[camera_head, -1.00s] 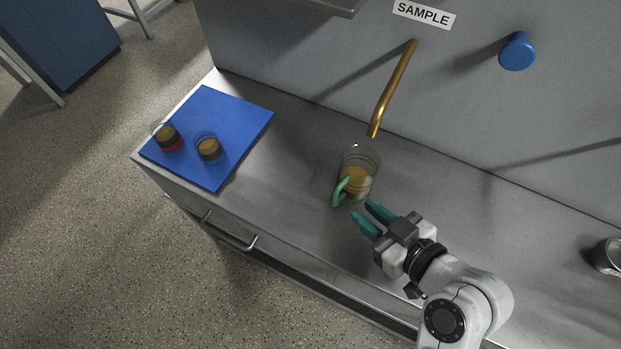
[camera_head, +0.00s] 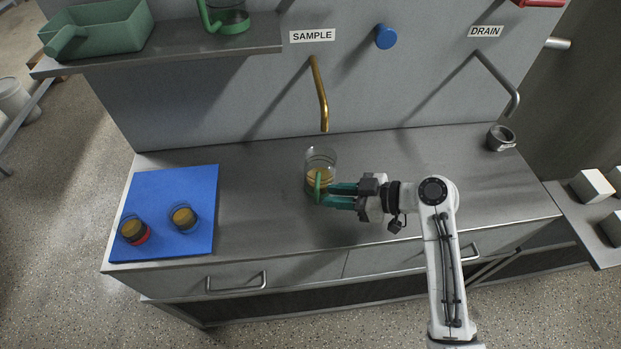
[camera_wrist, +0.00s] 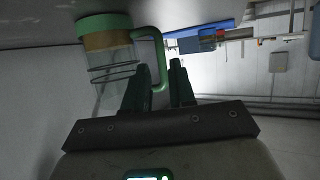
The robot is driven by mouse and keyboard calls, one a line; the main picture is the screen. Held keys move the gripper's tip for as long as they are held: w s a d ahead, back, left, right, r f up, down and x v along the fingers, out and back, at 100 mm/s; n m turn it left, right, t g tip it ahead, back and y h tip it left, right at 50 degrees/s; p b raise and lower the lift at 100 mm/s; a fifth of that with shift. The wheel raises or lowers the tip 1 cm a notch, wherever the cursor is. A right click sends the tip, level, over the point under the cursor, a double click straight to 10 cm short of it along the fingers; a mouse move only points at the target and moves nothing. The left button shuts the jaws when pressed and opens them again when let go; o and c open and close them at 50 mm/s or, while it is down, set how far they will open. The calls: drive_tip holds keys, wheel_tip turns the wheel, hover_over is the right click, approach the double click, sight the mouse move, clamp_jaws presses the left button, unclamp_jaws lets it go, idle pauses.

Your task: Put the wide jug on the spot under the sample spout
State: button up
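A clear glass jug (camera_head: 321,160) with amber liquid and a green handle (camera_head: 318,186) stands upright on the counter. It is below and seemingly a little in front of the brass sample spout (camera_head: 319,92); exact alignment is unclear. Another jug with green parts (camera_head: 228,18) stands on the shelf, cut off at the top, so I cannot tell which jug is wider. My gripper (camera_head: 328,194) is open, its teal fingertips at the counter jug's handle. In the wrist view, the handle (camera_wrist: 160,55) reaches between my parted fingers (camera_wrist: 160,75); the jug's body (camera_wrist: 108,60) is beside them.
A blue mat (camera_head: 165,190) at the left holds two small amber-filled glasses (camera_head: 184,217) (camera_head: 133,229). A shelf (camera_head: 170,52) with a green tray (camera_head: 100,30) overhangs the left. A grey cup (camera_head: 500,138) is at the right under the drain pipe.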

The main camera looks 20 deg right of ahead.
drive_tip(key=shift+p+x, duration=0.8)
drive_tip(key=shift+x, duration=2.8)
clamp_jaws()
